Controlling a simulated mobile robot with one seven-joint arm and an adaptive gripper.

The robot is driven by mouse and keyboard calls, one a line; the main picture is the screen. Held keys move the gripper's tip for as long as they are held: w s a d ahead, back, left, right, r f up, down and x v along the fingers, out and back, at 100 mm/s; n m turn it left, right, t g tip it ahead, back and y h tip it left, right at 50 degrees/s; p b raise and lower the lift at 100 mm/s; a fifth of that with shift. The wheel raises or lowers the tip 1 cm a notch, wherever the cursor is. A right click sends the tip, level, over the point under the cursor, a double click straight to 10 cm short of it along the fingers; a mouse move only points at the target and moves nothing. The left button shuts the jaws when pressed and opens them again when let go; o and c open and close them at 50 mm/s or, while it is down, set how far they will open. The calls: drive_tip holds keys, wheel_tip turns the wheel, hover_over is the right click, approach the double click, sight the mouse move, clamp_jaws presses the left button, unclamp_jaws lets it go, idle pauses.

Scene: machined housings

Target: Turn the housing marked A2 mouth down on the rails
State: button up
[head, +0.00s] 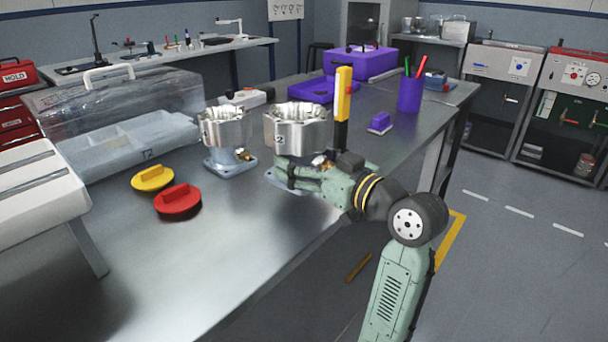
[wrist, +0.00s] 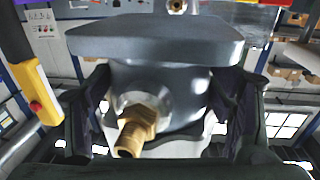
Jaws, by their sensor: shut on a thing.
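A silver housing (head: 297,135) with a lobed rim stands mouth up above my gripper in the head view. Its label shows a "2"; I cannot read the rest. My gripper (head: 283,172) is shut on this housing from the near side, low on its body. In the wrist view the housing's body (wrist: 175,85) sits between the fingers, with its grey flange (wrist: 155,40) at the top and a brass fitting (wrist: 137,130) in front. I cannot tell whether the flange is clear of the bench. A white stand (head: 40,200) with grey strips, possibly the rails, is at far left.
A second housing (head: 225,130) stands mouth up, close on the left. A yellow lid (head: 152,178) and a red lid (head: 178,200) lie on the bench. A clear case (head: 120,110) is behind them. A yellow-black upright tool (head: 343,95) stands close right. The front bench is clear.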

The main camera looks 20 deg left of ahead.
sight(304, 132)
wheel_tip(304, 132, up, 6)
drive_tip(key=shift+f, duration=0.25)
drive_tip(key=shift+r+p, duration=2.35)
drive_tip(key=shift+r, duration=0.5)
